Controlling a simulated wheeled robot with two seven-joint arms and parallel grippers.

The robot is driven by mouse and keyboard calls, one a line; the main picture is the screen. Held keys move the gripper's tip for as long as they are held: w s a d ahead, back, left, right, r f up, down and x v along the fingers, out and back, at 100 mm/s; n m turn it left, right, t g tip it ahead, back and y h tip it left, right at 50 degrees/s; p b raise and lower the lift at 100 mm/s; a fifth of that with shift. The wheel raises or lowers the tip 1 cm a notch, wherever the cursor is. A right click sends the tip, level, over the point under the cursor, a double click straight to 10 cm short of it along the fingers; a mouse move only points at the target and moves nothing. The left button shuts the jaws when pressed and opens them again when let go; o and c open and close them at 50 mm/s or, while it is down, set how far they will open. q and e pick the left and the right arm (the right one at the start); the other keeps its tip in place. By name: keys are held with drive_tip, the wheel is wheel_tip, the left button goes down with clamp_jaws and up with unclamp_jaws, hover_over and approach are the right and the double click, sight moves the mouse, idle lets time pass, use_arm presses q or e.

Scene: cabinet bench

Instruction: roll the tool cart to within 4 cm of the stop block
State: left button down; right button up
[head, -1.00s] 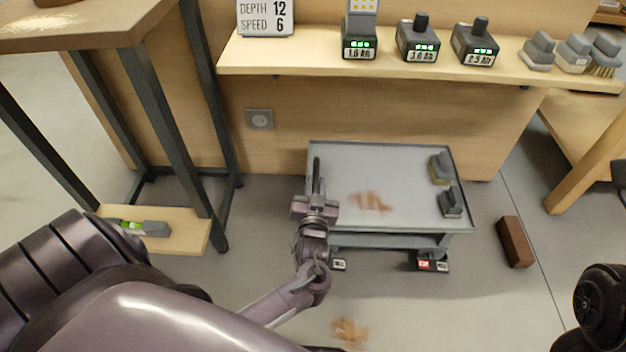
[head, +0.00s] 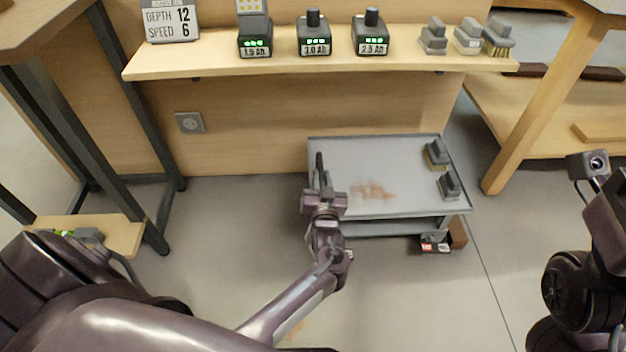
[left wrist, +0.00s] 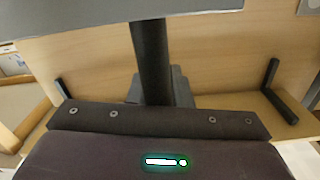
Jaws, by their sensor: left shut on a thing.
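The grey tool cart (head: 385,205) stands on the floor in front of the bench. Its flat top carries two brushes at the right side and a rusty-brown smear. My left gripper (head: 322,183) is shut on the cart at its left edge, where a dark upright bar shows; the fingertips are hard to make out. The brown stop block (head: 458,233) lies at the cart's lower right corner, mostly hidden behind the cart, so I cannot tell whether they touch. In the left wrist view a dark bar (left wrist: 152,60) rises from the gripper body. My right arm shows at the right edge without its jaws.
A shelf (head: 215,58) above holds several chargers and brushes. A wooden bench leg (head: 527,110) stands right of the cart. A dark-legged table (head: 130,120) is at the left. The floor right of the block is open.

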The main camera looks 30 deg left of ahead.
use_arm(q)
drive_tip(key=shift+w+d+r, duration=0.1)
drive_tip(key=shift+w+d, duration=0.2)
drive_tip(key=shift+d, duration=0.2)
drive_tip(key=c, duration=1.4)
unclamp_jaws()
drive_tip(key=shift+d, duration=0.1)
drive_tip(key=shift+o, duration=0.2)
